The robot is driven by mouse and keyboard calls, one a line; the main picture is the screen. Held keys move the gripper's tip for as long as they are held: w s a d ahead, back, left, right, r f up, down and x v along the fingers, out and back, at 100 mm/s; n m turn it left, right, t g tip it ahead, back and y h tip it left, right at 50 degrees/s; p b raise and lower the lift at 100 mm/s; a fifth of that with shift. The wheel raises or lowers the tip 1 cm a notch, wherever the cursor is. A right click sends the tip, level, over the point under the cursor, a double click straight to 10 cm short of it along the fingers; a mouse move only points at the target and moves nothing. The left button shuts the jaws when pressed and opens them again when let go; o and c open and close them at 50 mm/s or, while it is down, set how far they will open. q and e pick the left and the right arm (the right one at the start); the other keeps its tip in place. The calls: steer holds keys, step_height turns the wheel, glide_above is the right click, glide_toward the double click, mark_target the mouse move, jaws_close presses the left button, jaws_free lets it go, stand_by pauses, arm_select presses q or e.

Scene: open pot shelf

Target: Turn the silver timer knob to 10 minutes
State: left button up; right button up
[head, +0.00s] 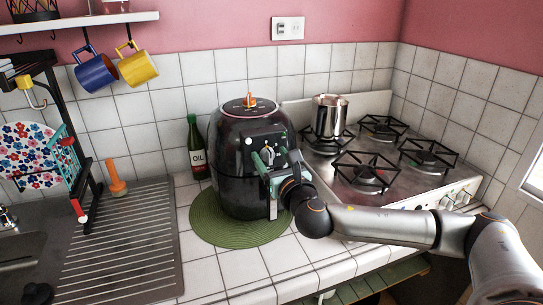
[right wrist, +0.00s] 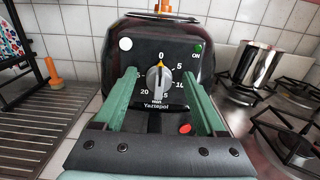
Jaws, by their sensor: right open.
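A black air fryer (head: 237,185) stands on a round green mat (head: 208,228) on the tiled counter. The silver timer knob (right wrist: 158,79) is on its front panel. Its dial is marked 0, 5, 10, 15 and 20, with 0 at the top. A yellow mark on the knob points up toward the 0. My right gripper (right wrist: 158,74) is open, with one green finger on each side of the knob and visible gaps between. In the head view the right gripper (head: 272,161) is at the fryer's front and partly hides the panel. My left gripper is not in view.
A stove (head: 345,180) with a steel pot (head: 329,116) stands to the right of the fryer. A dark oil bottle (head: 196,150) stands close on its left. A ribbed drainboard (head: 120,245) lies farther left.

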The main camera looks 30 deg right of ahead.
jaws_close()
stand_by(0.7)
